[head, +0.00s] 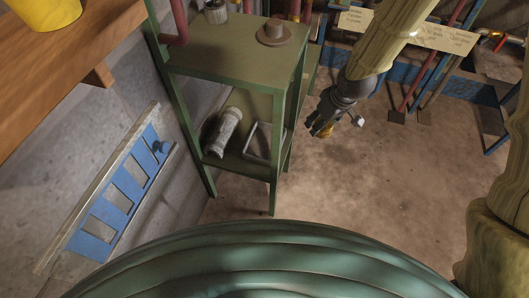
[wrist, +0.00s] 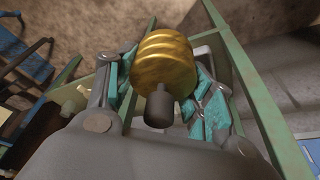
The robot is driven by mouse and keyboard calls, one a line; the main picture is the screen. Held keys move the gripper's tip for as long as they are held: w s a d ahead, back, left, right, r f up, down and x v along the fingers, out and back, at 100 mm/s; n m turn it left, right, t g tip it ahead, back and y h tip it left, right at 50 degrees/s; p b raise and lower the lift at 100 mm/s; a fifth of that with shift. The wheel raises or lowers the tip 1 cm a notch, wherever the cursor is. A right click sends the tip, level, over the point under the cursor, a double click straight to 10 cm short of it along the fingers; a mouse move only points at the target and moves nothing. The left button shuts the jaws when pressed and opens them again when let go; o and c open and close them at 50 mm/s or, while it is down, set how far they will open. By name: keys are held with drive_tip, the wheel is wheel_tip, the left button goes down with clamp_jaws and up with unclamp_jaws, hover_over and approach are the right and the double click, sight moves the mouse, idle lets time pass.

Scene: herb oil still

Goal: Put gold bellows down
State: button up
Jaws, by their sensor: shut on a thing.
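The gold bellows (wrist: 165,62) is a ribbed gold cylinder with a dark grey stub, seen between the fingers of my gripper (wrist: 162,90) in the wrist view. My gripper is shut on it. The fingers hide most of the bellows there. In the wrist view the stand's green frame (wrist: 262,105) lies behind and below the bellows.
The stand's top holds a brown hat-shaped part (head: 275,33) and a small grey canister (head: 215,12). Its lower shelf holds a grey cylinder (head: 224,132) and a grey metal frame (head: 262,143). A blue rack (head: 118,195) hangs at left. Floor (head: 390,180) right of the stand is open.

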wheel_tip(320, 180, down, 15)
drive_tip(key=w+d+n+b, duration=0.2)
drive_tip(key=n+b, duration=0.2)
drive_tip(key=b, duration=2.3)
hover_over(268, 143)
drive_tip(key=shift+s+d+g+y, duration=0.4)
drive_tip(key=shift+s, duration=0.05)
wheel_tip(268, 143, down, 4)
drive_tip(key=b, duration=0.3)
drive_tip(key=shift+s+d+r+b, duration=0.1)
drive_tip(key=shift+r+b, duration=0.05)
drive_tip(key=shift+b, duration=0.2)
clamp_jaws()
drive_tip(key=o, duration=1.1)
unclamp_jaws()
drive_tip(key=shift+o, duration=0.4)
drive_tip(key=shift+r, duration=0.15)
drive_tip(key=shift+p+v, duration=0.75)
drive_tip(key=shift+v, duration=0.05)
drive_tip(key=p+v, duration=0.4)
drive_tip(key=v, duration=0.2)
